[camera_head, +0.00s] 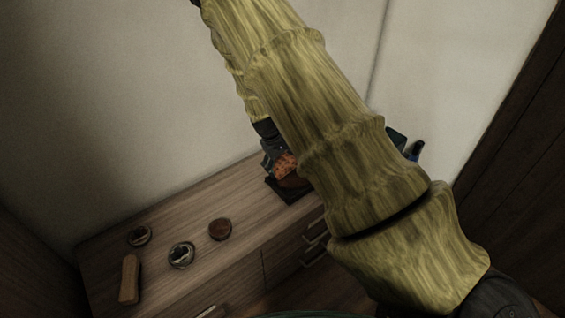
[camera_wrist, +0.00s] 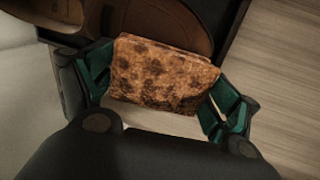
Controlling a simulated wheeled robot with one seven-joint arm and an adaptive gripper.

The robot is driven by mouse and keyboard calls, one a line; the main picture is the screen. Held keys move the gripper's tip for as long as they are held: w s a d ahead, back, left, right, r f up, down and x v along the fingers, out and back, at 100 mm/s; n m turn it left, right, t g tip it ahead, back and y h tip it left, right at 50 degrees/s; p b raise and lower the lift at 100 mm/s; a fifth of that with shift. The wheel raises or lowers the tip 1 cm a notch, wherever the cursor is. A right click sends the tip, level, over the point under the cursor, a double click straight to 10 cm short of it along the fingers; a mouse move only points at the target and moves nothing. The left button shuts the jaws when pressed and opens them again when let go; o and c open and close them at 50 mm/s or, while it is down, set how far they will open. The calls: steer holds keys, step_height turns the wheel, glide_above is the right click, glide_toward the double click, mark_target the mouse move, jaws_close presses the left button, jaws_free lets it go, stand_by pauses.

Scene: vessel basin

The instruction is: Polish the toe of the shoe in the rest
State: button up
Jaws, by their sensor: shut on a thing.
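My gripper (camera_wrist: 160,88) is shut on a folded orange-brown cloth (camera_wrist: 165,72) with dark blotches, held between its green finger pads. The cloth also shows in the head view (camera_head: 285,164), at the end of my arm. The brown shoe (camera_wrist: 185,22) lies just beyond the cloth in the wrist view, partly covered by it. In the head view the shoe (camera_head: 294,181) sits in a dark rest (camera_head: 285,196) on the cabinet top, partly behind my gripper and arm. I cannot tell whether the cloth touches the shoe.
On the wooden cabinet top (camera_head: 165,218) stand a round brown tin (camera_head: 220,230), two tins with dark and pale contents (camera_head: 181,255) (camera_head: 139,236), and a wooden block or brush (camera_head: 129,279). Walls stand close behind.

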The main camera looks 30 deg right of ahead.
mark_target(292, 176)
steer(key=shift+d+f, duration=0.1)
steer(key=shift+f, duration=0.2)
steer(key=shift+s, duration=0.15)
steer(key=shift+s+r+p, duration=0.15)
steer(key=shift+s+p, duration=0.45)
steer(key=shift+s, duration=0.15)
steer(key=shift+s+p, duration=1.3)
steer(key=shift+s, duration=1.1)
steer(key=shift+p, duration=0.3)
steer(key=shift+w, duration=1.35)
steer(key=shift+w+p, duration=0.4)
steer(key=shift+w, duration=1.6)
